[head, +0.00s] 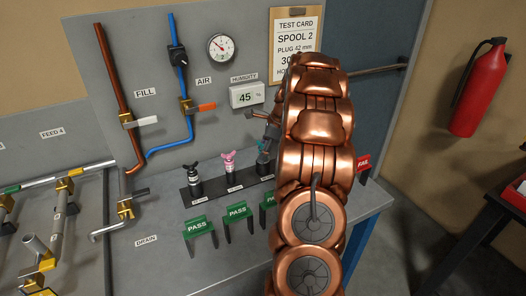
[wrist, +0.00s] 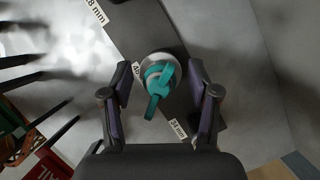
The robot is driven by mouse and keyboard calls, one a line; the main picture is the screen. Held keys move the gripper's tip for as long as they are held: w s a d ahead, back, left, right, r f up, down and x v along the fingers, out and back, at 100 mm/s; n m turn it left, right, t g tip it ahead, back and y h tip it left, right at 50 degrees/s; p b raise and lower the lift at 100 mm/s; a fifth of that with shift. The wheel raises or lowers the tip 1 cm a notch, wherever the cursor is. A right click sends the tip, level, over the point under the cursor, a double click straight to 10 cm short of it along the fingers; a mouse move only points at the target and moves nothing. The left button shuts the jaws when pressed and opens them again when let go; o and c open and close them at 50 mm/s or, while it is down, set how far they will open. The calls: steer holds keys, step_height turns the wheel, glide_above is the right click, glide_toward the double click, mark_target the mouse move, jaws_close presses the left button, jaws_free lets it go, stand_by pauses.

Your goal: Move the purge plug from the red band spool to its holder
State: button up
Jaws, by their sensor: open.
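A teal-topped plug (wrist: 154,100) stands on the black rack (wrist: 130,22) in the wrist view, its label partly hidden. My gripper (wrist: 159,72) is open, with one finger on each side of this plug and a gap visible on both sides. In the head view the teal plug (head: 262,164) is mostly hidden behind my gripper (head: 264,138) and copper arm. A black-topped plug (head: 195,183) and a pink-topped plug (head: 228,162) stand to its left on the rack. I cannot make out a red band spool in either view.
Green PASS markers (head: 199,226) stand in front of the rack. A red FAIL marker (head: 363,163) is right of my arm. Valves and pipes (head: 128,120) fill the back panel. A test card (head: 296,40) reads spool 2, plug 42 mm. My arm hides the bench's middle.

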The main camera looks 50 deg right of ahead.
steer(key=v, duration=1.2)
steer(key=s+a+n+g, duration=0.25)
steer(key=a+n, duration=0.45)
steer(key=a, duration=0.8)
steer(key=s+a+n+g, duration=0.1)
steer(key=s+a+n, duration=0.2)
steer(key=a+n, duration=0.75)
steer(key=s+a+f+n+h, duration=0.1)
steer(key=s+a+f+n, duration=0.2)
steer(key=s, duration=0.7)
steer(key=s+a+f+n+g+h, duration=0.1)
steer(key=s+a+f+n+h, duration=0.1)
steer(key=s+a+n, duration=0.5)
steer(key=s+a+f, duration=0.1)
steer(key=s+a, duration=0.3)
steer(key=a, duration=0.1)
steer(key=shift+s, duration=0.2)
steer(key=shift+g, duration=0.25)
